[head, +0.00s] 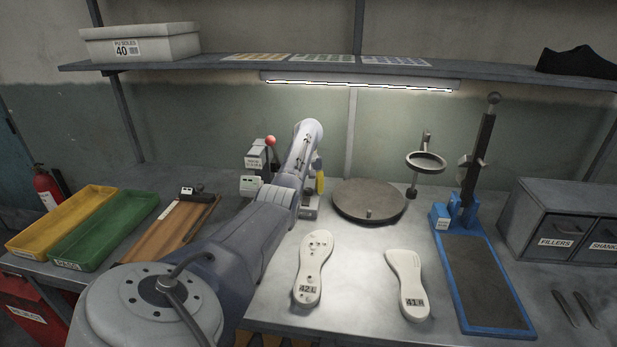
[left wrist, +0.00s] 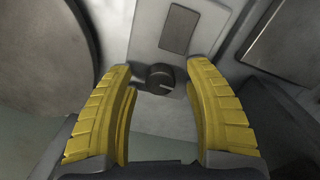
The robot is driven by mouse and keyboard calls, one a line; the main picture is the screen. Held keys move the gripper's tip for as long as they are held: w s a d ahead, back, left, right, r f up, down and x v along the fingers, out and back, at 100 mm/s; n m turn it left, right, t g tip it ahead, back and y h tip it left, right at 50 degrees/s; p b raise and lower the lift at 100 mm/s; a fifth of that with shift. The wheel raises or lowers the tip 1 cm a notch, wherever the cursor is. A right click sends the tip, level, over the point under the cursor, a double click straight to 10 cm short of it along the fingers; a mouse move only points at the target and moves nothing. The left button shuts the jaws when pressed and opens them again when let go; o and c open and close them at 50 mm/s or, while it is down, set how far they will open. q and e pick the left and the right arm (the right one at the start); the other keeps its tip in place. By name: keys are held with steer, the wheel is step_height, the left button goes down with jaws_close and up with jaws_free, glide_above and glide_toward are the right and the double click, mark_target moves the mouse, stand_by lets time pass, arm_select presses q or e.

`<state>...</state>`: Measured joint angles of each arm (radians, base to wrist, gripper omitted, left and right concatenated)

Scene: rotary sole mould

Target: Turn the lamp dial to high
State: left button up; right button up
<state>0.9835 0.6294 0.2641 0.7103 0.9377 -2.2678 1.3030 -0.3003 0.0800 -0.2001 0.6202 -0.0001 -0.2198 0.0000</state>
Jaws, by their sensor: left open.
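The dial is a small dark round knob (left wrist: 160,79) on a light grey panel (left wrist: 150,45) in the left wrist view. Its setting is too small to read. In the head view my own arm hides the knob. My left gripper (head: 320,178) is over the bench, left of the round turntable. In the left wrist view its yellow fingers (left wrist: 160,70) are open, one on each side of the knob, with gaps between. A strip lamp (head: 360,83) under the shelf is lit. My right gripper is not in view.
A round turntable (head: 369,201) and a ring on a stand (head: 427,162) are right of the gripper. A red-knobbed lever (head: 271,141) stands to its left. Two pale soles (head: 313,262) (head: 406,280) lie in front. A blue-framed press (head: 484,280) stands at right.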

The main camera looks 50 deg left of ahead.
arm_select(q)
steer(key=shift+f, duration=0.1)
jaws_close()
stand_by(0.4)
